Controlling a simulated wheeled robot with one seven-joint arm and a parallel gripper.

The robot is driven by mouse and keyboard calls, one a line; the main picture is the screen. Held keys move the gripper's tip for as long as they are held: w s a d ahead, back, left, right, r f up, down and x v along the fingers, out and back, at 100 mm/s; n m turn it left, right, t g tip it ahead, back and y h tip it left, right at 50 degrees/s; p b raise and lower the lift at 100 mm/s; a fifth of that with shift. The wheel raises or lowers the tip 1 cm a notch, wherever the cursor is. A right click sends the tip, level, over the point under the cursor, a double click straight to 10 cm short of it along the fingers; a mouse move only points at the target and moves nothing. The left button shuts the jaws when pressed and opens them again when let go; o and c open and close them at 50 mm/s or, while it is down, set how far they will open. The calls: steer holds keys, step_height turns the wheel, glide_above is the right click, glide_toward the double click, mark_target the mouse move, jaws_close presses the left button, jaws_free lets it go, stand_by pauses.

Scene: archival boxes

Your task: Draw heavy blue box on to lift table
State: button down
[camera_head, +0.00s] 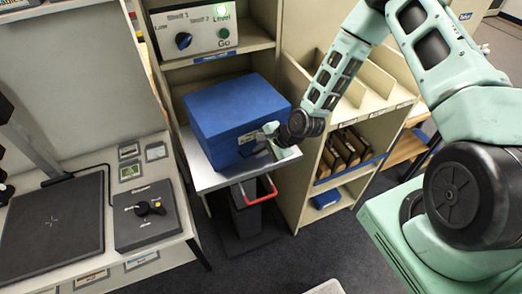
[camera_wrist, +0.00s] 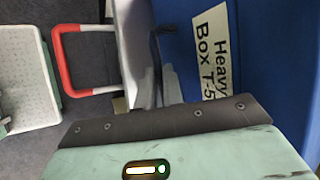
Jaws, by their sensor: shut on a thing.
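The heavy blue box (camera_head: 235,110) sits in the shelf bay, with its front part over the pale lift table (camera_head: 215,180). How much of its base still rests on the shelf is hidden. My gripper (camera_head: 268,136) is at the box's front face, near its right corner, shut on the front of the box; the exact hold is hard to see. In the wrist view the box's blue face (camera_wrist: 245,100) carries a white label reading "Heavy Box T-5". The grey fingers (camera_wrist: 160,85) lie beside the label, next to the table's edge.
The lift has a red handle (camera_head: 258,190) below its table. A panel (camera_head: 195,32) above has a blue knob and a lit green lamp by "Level". A divider shelf (camera_head: 350,130) stands close on the right, a desk (camera_head: 105,215) on the left. Floor in front is partly clear.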

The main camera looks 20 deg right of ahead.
steer(key=shift+s+a, duration=0.1)
steer(key=shift+s, duration=0.4)
steer(key=c, duration=1.5)
jaws_free()
steer(key=shift+o, duration=0.2)
steer(key=shift+r, duration=0.15)
steer(key=b+v, duration=0.2)
steer(key=v, duration=1.5)
steer(key=shift+s, duration=0.1)
